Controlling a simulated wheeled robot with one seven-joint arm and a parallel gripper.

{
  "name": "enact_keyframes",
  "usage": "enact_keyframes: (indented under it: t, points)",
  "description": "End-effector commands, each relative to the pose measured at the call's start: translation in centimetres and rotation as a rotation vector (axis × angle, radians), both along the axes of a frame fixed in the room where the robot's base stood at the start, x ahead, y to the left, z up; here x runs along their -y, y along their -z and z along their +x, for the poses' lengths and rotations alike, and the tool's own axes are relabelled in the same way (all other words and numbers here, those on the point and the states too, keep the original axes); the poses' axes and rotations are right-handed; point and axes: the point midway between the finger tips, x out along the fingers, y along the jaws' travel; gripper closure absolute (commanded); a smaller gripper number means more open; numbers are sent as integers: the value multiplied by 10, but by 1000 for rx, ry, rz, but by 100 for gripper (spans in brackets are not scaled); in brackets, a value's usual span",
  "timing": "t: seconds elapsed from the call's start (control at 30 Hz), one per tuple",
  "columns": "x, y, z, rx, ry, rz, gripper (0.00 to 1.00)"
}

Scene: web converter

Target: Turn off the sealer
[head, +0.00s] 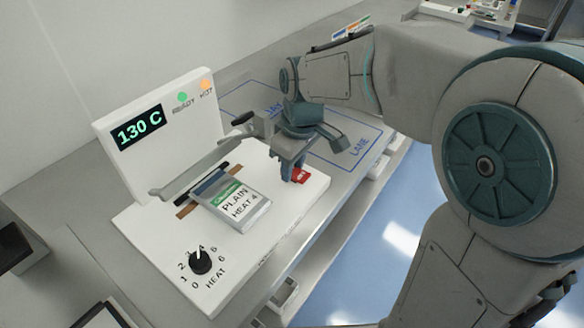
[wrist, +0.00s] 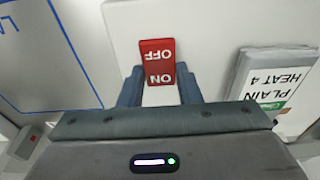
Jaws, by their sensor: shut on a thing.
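The white sealer (head: 128,222) stands on the bench, its display (head: 138,128) reading 130 C. The green READY light (head: 182,97) and orange HOT light (head: 205,86) look lit. Its red rocker switch (wrist: 157,62), marked OFF and ON, sits on the base; a corner of the red switch shows in the head view (head: 302,176). My gripper (wrist: 158,88) points down over the switch, one finger on each side near the ON end, and is shut on it. I cannot tell which side of the rocker is pressed in. The head view mostly hides the switch behind my fingers.
A grey pouch stack (head: 240,204) labelled PLAIN HEAT 4 lies on the sealer base, beside my gripper. The black heat knob (head: 200,262) is at the front. The sealer's lever arm (head: 195,170) is raised. A blue-outlined lane (head: 372,138) on the bench is clear.

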Motion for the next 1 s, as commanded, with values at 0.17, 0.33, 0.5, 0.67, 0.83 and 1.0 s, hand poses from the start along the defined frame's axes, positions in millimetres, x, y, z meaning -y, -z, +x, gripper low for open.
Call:
enact_keyframes:
  t: [0.17, 0.33, 0.5, 0.67, 0.83, 1.0]
  points:
    - [4, 5, -2, 89, 3, 106, 92]
    - [6, 6, -4, 148, 3, 182, 92]
    - [7, 4, -5, 192, 2, 240, 92]
    - [8, 1, -6, 211, 2, 266, 92]
    - [8, -1, -6, 214, 0, 272, 92]
    - [8, -1, -6, 214, 1, 271, 92]
